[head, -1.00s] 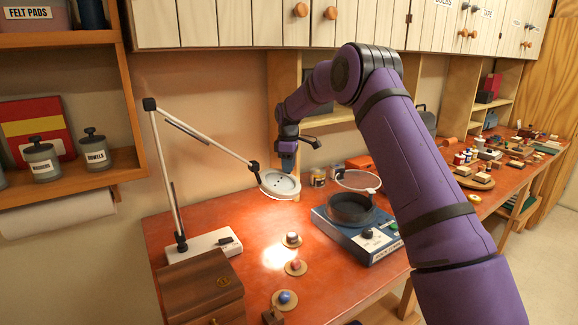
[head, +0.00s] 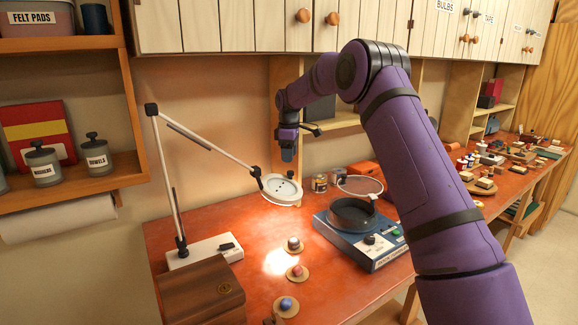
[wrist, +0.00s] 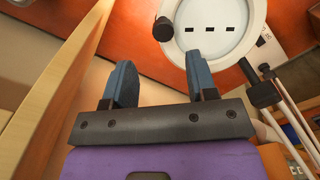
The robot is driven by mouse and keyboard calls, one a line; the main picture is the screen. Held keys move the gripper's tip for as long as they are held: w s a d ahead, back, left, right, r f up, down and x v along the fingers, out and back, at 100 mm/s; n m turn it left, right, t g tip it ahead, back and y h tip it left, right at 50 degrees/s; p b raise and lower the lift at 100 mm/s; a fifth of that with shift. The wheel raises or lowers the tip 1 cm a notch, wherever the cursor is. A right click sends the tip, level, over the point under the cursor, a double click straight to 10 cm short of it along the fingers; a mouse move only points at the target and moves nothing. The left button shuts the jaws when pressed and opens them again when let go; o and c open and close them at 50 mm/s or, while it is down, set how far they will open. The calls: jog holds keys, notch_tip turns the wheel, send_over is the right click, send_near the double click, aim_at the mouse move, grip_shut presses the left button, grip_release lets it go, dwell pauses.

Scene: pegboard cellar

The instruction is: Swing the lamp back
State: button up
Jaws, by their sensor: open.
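The lamp is a white jointed desk lamp with a thin arm (head: 214,145) on a white base (head: 205,250) at the left of the bench. Its round white head (head: 281,189) hangs over the bench and throws a bright patch on it. In the wrist view the lamp head (wrist: 212,28) is at the top, with a dark knob (wrist: 163,29) at its left edge. My gripper (head: 287,155) is above and slightly right of the lamp head in the head view. In the wrist view its two blue fingers (wrist: 160,82) are apart with nothing between them.
A blue machine with a dark bowl (head: 352,215) and a clear round lid (head: 360,185) stands right of the lamp. A wooden box (head: 200,292) is in front of the lamp base. Several small discs with stones (head: 293,245) lie between.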

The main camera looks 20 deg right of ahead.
notch_tip(320, 180, up, 5)
dwell(0.3)
jog(key=shift+s, duration=0.1)
dwell(0.3)
